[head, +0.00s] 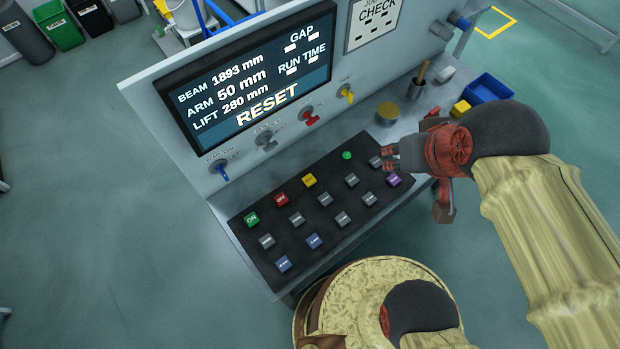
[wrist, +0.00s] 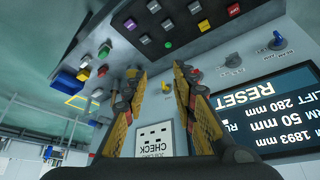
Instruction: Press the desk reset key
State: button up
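The desk key panel (head: 330,215) is a black slab on the console's sloping desk. It carries a green ON key (head: 252,219), a red key (head: 281,199), a yellow key (head: 309,180), a purple key (head: 394,180), and several grey and blue keys. Most labels are too small to read, so I cannot tell which key is reset. My gripper (head: 412,160) is above the panel's right end and hides part of the desk there. In the wrist view its two fingers (wrist: 161,70) stand apart with nothing between them. The yellow key (wrist: 204,25) shows beyond them.
The upright screen (head: 255,85) reads RESET, with a blue, a grey, a red and a yellow knob below it. A CHECK plate (head: 375,22) is beside it.

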jog(key=shift+c, duration=1)
